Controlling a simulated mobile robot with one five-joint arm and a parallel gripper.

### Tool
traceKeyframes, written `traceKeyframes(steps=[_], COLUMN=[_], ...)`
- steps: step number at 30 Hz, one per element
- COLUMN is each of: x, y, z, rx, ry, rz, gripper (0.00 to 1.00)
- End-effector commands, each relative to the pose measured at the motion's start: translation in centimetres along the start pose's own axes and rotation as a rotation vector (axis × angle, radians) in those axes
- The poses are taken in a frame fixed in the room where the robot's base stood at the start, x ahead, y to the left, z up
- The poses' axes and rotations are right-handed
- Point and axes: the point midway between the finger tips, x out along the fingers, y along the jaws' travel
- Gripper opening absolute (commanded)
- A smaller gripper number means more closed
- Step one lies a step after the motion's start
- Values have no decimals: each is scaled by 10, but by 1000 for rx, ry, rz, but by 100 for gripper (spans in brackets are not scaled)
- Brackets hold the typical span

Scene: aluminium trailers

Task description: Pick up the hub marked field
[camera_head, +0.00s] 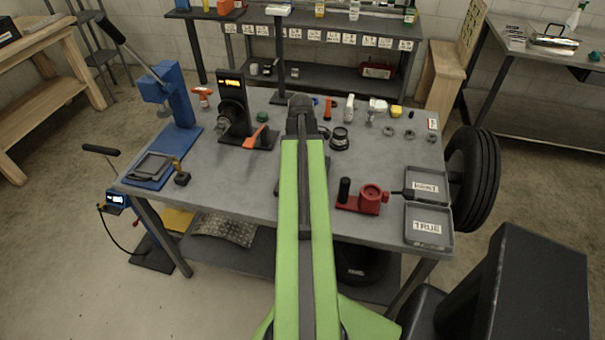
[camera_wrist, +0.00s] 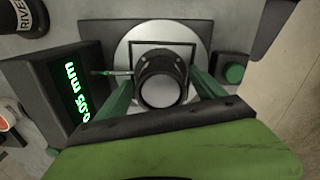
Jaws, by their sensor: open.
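In the wrist view a dark round hub-like part (camera_wrist: 162,82) with a pale end face sits in front of a pale disc on a dark plate. No marking is readable on it, so I cannot tell if it is the hub marked field. The green fingers of my gripper (camera_wrist: 162,74) stand open on either side of it. Another dark cylinder (camera_wrist: 24,18) at the upper left has a cut-off label reading "RIVE". In the head view my gripper (camera_head: 302,108) is over the bench, and my green arm hides what lies below it.
A gauge box (camera_wrist: 72,98) with lit green digits stands close left of the fingers, and a green button (camera_wrist: 234,73) at right. On the bench (camera_head: 230,165) are a blue press (camera_head: 177,97), a red fixture (camera_head: 362,197) and grey trays (camera_head: 428,222), one marked TRUE.

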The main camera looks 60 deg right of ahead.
Motion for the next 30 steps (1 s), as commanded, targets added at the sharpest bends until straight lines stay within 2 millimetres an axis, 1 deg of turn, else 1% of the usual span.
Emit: traceKeyframes(steps=[2, 5, 20, 21, 30], x=[-2, -2, -2, -2, -2], y=[0, 0, 0, 0, 0], z=[0, 0, -1, -1, -1], rx=[0, 0, -1, -1, -2], ry=[0, 0, 0, 0, 0], rz=[0, 0, 0, 0, 1], gripper=[79, 67, 2, 0, 0])
